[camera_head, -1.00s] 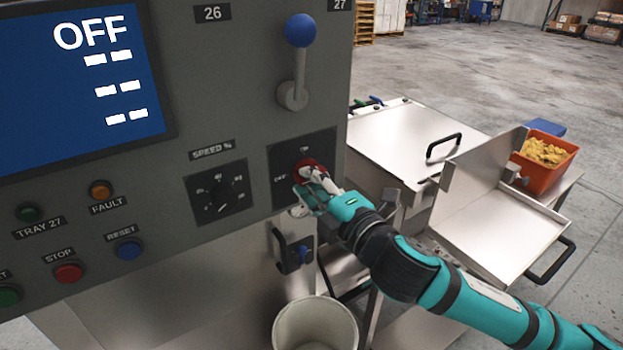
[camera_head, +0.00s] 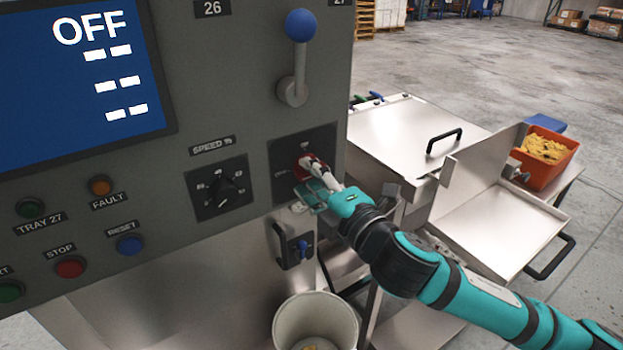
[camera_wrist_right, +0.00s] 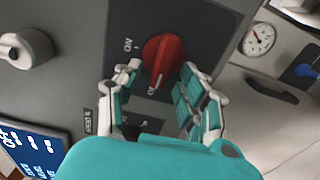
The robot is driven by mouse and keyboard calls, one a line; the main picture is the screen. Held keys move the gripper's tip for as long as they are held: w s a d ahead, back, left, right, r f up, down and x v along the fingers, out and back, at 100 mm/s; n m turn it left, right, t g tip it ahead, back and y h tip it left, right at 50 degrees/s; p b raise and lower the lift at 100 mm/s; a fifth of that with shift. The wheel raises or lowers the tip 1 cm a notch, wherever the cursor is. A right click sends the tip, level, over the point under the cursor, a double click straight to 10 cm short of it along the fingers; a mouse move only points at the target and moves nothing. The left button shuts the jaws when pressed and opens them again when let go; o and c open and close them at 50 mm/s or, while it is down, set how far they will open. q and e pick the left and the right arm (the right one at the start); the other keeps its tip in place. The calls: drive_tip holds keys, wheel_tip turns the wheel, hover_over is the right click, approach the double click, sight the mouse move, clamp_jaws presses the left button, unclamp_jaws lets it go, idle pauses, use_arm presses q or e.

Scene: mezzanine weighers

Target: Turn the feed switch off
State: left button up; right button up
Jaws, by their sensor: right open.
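The feed switch is a red rotary knob (camera_head: 306,162) on a dark plate at the panel's lower right. In the right wrist view the knob (camera_wrist_right: 163,55) shows large, with small white marks beside it. My right gripper (camera_head: 318,180) is at the knob in the head view. In the wrist view its open fingers (camera_wrist_right: 160,88) stand to either side of the knob's near end; I cannot tell whether they touch it. The screen (camera_head: 80,75) reads OFF. My left gripper is not in view.
A speed dial (camera_head: 217,190) sits left of the switch, and a blue-balled lever (camera_head: 299,28) above it. Push buttons line the lower left. A pale bucket (camera_head: 316,325) stands below. Steel trays (camera_head: 500,230) and an orange crate (camera_head: 545,160) are to the right.

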drive_tip(key=v, duration=0.7)
drive_tip(key=shift+s, duration=0.2)
drive_tip(key=shift+d, duration=0.1)
